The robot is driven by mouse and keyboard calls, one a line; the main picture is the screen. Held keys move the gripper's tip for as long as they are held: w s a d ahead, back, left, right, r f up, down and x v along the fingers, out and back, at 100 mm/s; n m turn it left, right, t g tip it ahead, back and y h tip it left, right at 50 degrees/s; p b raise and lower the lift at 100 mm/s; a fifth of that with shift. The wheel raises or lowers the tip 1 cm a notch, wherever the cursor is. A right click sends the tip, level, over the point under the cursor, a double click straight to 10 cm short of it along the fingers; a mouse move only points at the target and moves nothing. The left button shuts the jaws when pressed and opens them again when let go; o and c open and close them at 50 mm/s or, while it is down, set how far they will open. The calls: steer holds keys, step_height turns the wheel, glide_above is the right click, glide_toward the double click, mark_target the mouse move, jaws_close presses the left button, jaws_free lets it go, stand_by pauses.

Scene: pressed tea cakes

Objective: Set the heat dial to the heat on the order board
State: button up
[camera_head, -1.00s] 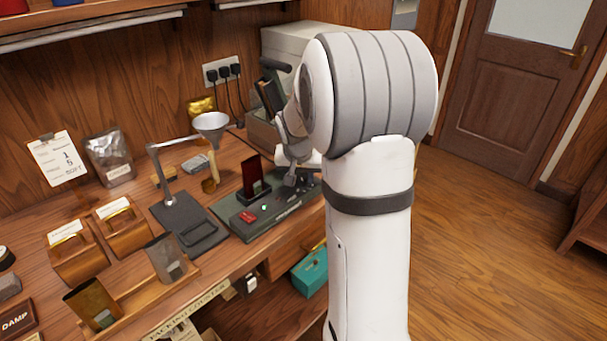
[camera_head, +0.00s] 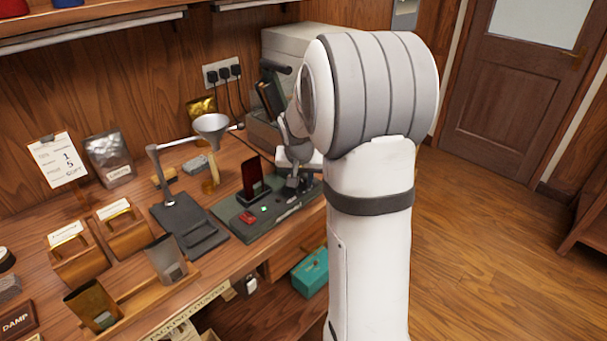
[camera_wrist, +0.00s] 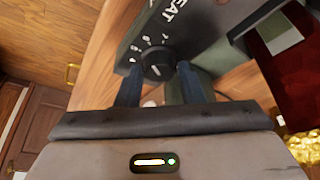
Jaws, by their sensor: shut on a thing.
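The heat dial (camera_wrist: 157,62) is a round black knob with white marks around it, on a dark panel lettered with "HEAT", seen in the wrist view. My gripper (camera_wrist: 158,76) has its two dark fingers on either side of the knob and is shut on it. In the head view my gripper (camera_head: 298,182) is at the right end of the dark green press base (camera_head: 238,222), and my arm hides the dial there.
A dark red upright plate (camera_head: 250,176) stands on the base, with a small green light (camera_head: 264,208) and red piece nearby. Wooden boxes (camera_head: 80,255) stand farther left.

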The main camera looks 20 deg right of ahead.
steer(key=shift+s+a+f+n+p, duration=0.15)
steer(key=shift+n+p, duration=0.15)
steer(key=shift+n, duration=0.3)
steer(key=shift+f+n+y, duration=0.1)
steer(key=shift+n+y, duration=0.5)
steer(key=shift+n, duration=0.3)
steer(key=shift+f+n+y+b, duration=0.15)
steer(key=shift+n+y+b, duration=0.25)
steer(key=shift+n+b, duration=0.8)
steer(key=shift+n, duration=0.4)
steer(key=shift+b, duration=0.35)
steer(key=o, duration=1)
steer(key=shift+d+r, duration=0.2)
steer(key=shift+r, duration=0.05)
steer(key=shift+r, duration=0.15)
